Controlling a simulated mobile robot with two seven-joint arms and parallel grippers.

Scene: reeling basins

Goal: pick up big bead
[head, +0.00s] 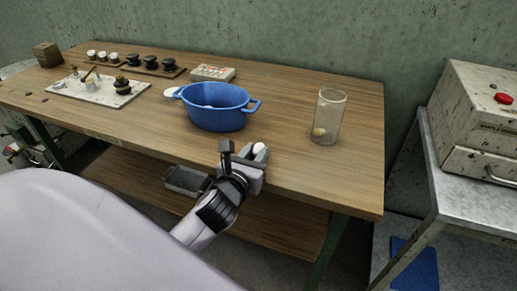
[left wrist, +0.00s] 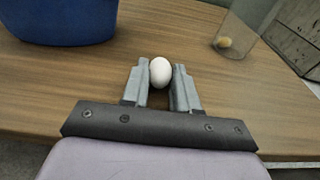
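A smooth white egg-shaped bead (head: 259,148) is between the fingers of my left gripper (head: 256,153) at the front edge of the wooden table. In the left wrist view the white bead (left wrist: 160,72) sits between the tips of the left gripper (left wrist: 161,78), with a finger against each side. The gripper looks shut on it. Whether the bead touches the tabletop is hard to tell. My right gripper is not in view.
A blue two-handled basin (head: 217,121) stands behind the gripper. A clear glass jar (head: 328,112) with a yellowish ball (head: 319,131) stands to the right. A white board with small parts (head: 100,92) lies far left. The tabletop between basin and jar is clear.

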